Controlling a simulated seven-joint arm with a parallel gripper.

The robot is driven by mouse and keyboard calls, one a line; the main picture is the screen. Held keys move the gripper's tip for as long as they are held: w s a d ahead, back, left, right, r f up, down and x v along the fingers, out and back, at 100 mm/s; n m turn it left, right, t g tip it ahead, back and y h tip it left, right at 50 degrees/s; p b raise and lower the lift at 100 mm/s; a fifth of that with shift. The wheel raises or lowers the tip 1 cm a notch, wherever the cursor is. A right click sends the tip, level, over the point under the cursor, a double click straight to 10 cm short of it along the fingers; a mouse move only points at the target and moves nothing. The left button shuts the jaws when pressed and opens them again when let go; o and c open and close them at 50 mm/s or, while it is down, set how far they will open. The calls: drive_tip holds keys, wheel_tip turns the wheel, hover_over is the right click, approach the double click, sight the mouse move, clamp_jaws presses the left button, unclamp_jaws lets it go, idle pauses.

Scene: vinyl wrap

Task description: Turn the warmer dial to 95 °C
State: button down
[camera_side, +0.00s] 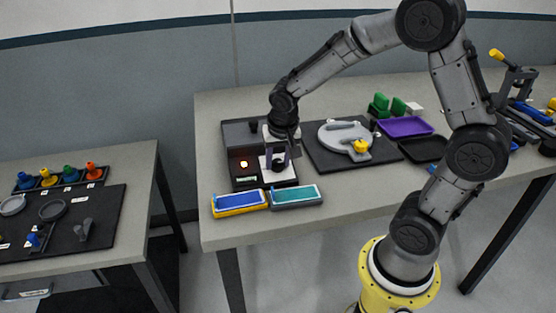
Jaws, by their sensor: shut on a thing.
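The warmer (240,137) is a dark unit at the left end of the large table. It has a small glowing reddish-white spot (243,163) on its left part and a small pale display (246,180) at its front. A white plate (268,173) lies on its right part, with the dark dial (278,165) there. My gripper (279,158) points down over this plate and is shut on the dial. The fingers and the dial overlap in dark tones. The dial's markings and setting are too small to read.
A blue-topped yellow block (239,202) and a teal-topped grey block (296,195) lie in front of the warmer. Right are a black mat (322,163) with a round grey plate (338,137), a purple tray (405,127) and a dark tray (424,149). A second table stands left.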

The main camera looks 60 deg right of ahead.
drive_tip(key=shift+c, duration=2.2)
unclamp_jaws()
drive_tip(key=shift+r, duration=0.1)
drive_tip(key=v, duration=1.3)
drive_tip(key=shift+a+r, duration=0.15)
drive_tip(key=shift+r, duration=0.15)
drive_tip(key=shift+s, duration=0.1)
drive_tip(key=s+a+r+n+t+y, duration=0.1)
drive_tip(key=s+a+r+n+t, duration=0.2)
drive_tip(key=s, duration=0.6)
drive_tip(key=s+a+f+n+y, duration=0.1)
drive_tip(key=s+a+f+n, duration=0.2)
drive_tip(key=s+n, duration=0.3)
drive_tip(key=shift+s+f, duration=0.3)
drive_tip(key=shift+s, duration=0.2)
